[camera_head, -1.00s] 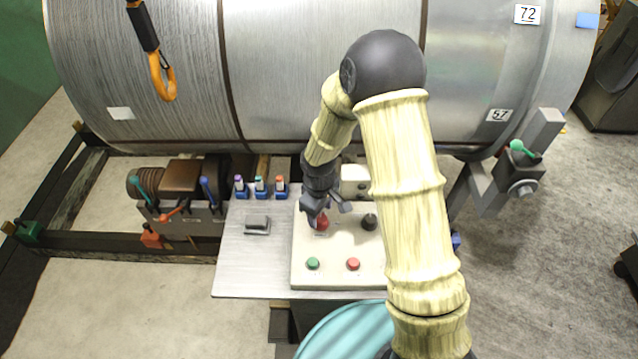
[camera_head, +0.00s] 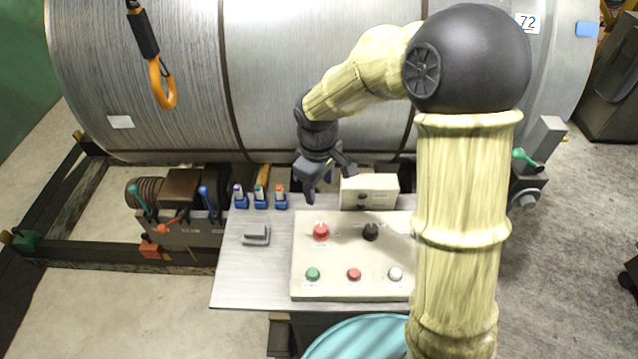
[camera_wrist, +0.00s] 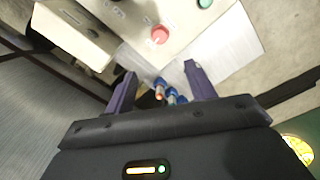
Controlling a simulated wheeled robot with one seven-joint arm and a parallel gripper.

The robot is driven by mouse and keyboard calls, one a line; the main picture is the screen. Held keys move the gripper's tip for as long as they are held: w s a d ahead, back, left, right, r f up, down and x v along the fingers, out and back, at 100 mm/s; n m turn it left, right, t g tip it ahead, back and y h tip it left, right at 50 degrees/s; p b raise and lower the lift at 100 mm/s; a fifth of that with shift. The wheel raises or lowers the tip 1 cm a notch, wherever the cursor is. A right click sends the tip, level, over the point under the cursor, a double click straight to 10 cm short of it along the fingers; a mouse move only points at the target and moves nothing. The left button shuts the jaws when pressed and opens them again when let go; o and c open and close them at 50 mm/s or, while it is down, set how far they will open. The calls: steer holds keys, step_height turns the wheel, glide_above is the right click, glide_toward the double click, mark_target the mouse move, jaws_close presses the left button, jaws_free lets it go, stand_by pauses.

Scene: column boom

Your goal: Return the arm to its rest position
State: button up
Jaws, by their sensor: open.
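My gripper (camera_head: 322,183) is open and empty, in the air above the back of the metal table (camera_head: 240,285). It is clear of the control panel (camera_head: 335,250), a pale box with a red knob (camera_head: 320,232), a black knob (camera_head: 370,232) and green, red and white buttons along its front. My arm rises at the right, bends at a dark round joint, and reaches left and down. In the wrist view the two purple fingers (camera_wrist: 160,90) stand wide apart with nothing between them but the scene behind.
A large metal drum (camera_head: 320,80) fills the back. An orange hook (camera_head: 162,85) hangs at upper left. A small pale box (camera_head: 370,190) stands behind the panel. Several blue-based pieces (camera_head: 260,197) line the table's back edge. A teal round object (camera_head: 360,338) is at the front.

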stand_by(0.4)
steer(key=s+d+m+t, duration=0.2)
steer(key=s+d+m, duration=0.9)
steer(key=d, duration=0.3)
steer(key=shift+s+r, duration=0.45)
